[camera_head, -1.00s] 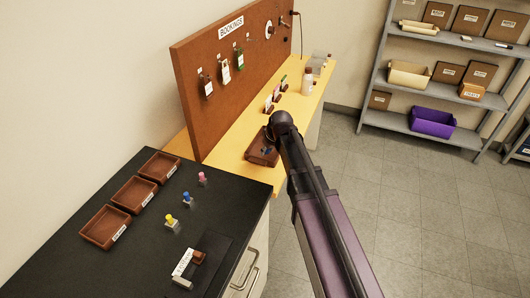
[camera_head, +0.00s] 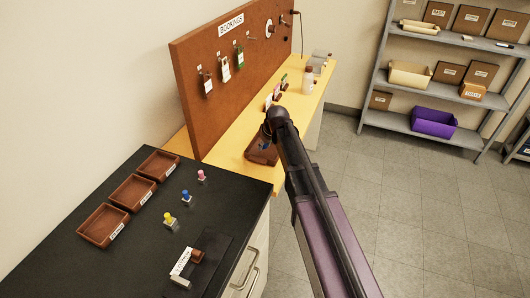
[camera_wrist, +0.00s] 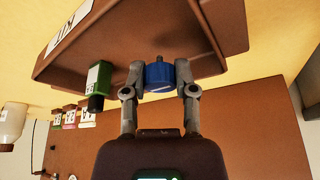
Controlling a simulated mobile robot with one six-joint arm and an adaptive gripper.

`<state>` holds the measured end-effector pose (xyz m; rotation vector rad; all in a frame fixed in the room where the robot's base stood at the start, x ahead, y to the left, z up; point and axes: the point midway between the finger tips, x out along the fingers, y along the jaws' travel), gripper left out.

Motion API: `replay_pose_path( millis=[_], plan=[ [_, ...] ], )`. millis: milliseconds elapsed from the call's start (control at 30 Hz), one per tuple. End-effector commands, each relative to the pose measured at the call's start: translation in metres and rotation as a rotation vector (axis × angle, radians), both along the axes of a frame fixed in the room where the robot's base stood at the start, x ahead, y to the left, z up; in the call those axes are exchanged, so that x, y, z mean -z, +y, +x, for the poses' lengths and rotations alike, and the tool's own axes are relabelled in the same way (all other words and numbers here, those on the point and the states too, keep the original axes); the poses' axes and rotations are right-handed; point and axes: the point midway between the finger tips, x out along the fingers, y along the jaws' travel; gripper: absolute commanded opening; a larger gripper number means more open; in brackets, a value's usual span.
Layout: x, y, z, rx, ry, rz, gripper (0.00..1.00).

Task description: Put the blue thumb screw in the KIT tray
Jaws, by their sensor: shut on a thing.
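My gripper (camera_wrist: 160,88) is shut on the blue thumb screw (camera_wrist: 159,75), with a grey finger on each side of it. The brown KIT tray (camera_wrist: 60,72) fills the upper part of the wrist view, its white label upside down. The screw shows against the inside of the tray; I cannot tell whether it touches the floor. In the head view the tray (camera_head: 256,158) sits on the near end of the yellow bench, partly hidden by my arm. A bit of blue (camera_head: 264,147) shows at the tray there.
A green, black-ended item (camera_wrist: 98,84) shows beside my left finger in the wrist view. The brown board (camera_head: 230,100) stands behind the tray. The black bench (camera_head: 100,265) holds several brown trays (camera_head: 103,240) and pegs, one blue-topped (camera_head: 186,195). Open floor lies right.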

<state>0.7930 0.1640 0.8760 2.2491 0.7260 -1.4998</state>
Motion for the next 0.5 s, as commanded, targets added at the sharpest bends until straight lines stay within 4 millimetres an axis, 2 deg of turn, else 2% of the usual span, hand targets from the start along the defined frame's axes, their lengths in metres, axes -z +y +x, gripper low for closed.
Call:
replay_pose_path(
  millis=[33, 200, 500],
  plan=[
    [0.010, 0.000, 0.000, 0.000, 0.000, 0.000, 0.00],
    [0.021, 0.000, 0.000, 0.000, 0.000, 0.000, 0.00],
    [0.022, 0.000, 0.000, 0.000, 0.000, 0.000, 0.00]
  ],
)
